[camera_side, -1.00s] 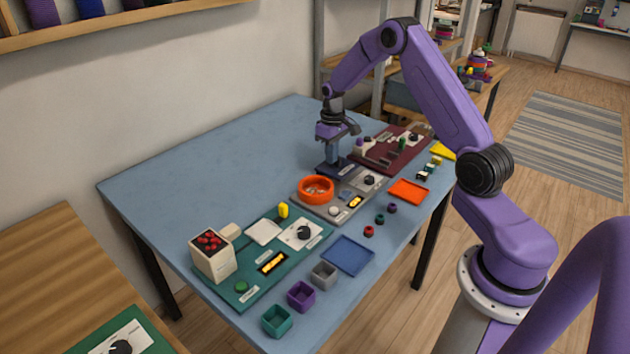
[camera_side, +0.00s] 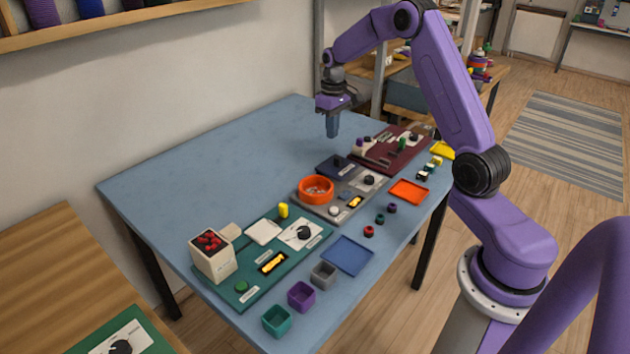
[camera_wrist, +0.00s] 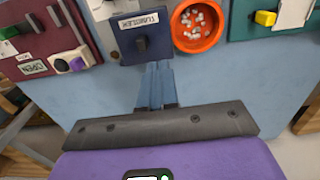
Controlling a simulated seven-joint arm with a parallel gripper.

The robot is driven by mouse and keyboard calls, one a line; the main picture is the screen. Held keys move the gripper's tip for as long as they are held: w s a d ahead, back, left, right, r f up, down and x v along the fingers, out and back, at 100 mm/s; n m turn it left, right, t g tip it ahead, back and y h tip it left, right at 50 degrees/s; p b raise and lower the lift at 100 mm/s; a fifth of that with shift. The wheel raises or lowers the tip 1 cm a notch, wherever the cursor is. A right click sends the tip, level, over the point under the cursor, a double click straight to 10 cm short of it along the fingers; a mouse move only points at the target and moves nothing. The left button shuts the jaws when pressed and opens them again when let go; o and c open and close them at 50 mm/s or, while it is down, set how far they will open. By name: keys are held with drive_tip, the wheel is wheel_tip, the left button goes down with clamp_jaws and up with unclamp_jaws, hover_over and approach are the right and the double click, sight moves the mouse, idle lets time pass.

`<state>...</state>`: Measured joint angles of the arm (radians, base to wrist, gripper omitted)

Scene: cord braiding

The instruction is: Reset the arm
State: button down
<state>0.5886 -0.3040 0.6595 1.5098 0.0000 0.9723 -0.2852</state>
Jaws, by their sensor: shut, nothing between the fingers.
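My gripper (camera_side: 332,127) hangs above the blue table (camera_side: 200,190), fingers pointing down, shut and empty. It is apart from everything on the table.
An orange bowl (camera_side: 316,189) with small pale pieces sits beside the block. A maroon board (camera_side: 385,160) and a green board (camera_side: 250,285) flank it. Trays, small cups and spools line the front edge. The table's back left is clear.

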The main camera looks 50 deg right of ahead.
drive_tip(key=s+a+r+n, duration=0.3)
drive_tip(key=s+a, duration=0.4)
drive_tip(key=a, duration=0.4)
drive_tip(key=s+a+r+n, duration=0.3)
drive_tip(key=s+a, duration=0.3)
drive_tip(key=a, duration=0.5)
drive_tip(key=s+a+n, duration=0.3)
drive_tip(key=s+n, duration=0.3)
drive_tip(key=s, duration=1.7)
drive_tip(key=shift+s+r+n, duration=0.25)
drive_tip(key=shift+s+n, duration=0.05)
drive_tip(key=shift+s, duration=0.05)
